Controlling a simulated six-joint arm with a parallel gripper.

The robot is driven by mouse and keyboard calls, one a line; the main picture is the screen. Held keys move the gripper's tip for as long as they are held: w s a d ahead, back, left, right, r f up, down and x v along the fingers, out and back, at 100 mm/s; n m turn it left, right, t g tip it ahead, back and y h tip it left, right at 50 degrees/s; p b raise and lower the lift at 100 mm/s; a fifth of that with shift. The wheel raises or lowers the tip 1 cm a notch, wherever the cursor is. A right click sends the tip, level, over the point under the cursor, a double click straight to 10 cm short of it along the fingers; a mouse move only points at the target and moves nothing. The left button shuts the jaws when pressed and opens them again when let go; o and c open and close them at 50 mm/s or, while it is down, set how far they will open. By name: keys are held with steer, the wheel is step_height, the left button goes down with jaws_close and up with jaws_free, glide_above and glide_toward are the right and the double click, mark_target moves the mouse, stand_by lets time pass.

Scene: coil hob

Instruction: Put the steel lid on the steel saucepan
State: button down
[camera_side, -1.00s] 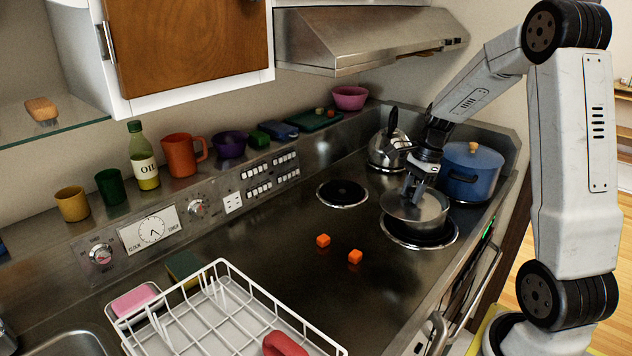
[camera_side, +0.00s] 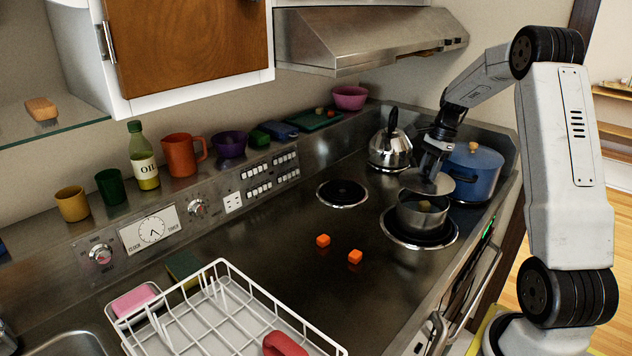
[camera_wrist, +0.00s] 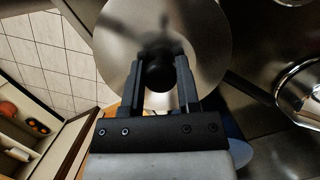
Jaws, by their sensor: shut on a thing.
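My gripper (camera_side: 430,167) is shut on the steel lid (camera_side: 422,184) by its knob and holds it in the air. In the wrist view the lid (camera_wrist: 205,35) is a grey disc, and my gripper (camera_wrist: 160,72) closes on its dark knob. The steel saucepan (camera_side: 422,214) stands on the front right coil burner, its mouth partly uncovered. Something small and yellowish (camera_side: 425,205) shows inside it. The lid hangs above the pan's back part, apart from it.
A blue pot (camera_side: 477,176) with a wooden knob stands close behind and right of the lid. A steel kettle (camera_side: 390,150) stands at the back. Two orange cubes (camera_side: 323,240) lie on the hob left of the pan. An empty coil burner (camera_side: 342,192) is left.

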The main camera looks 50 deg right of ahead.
mark_target(426, 183)
steer(key=shift+f, duration=0.15)
steer(key=shift+f, duration=2.1)
steer(key=shift+f, duration=0.4)
stand_by(0.8)
jaws_free()
stand_by(0.4)
steer(key=shift+r, duration=3.5)
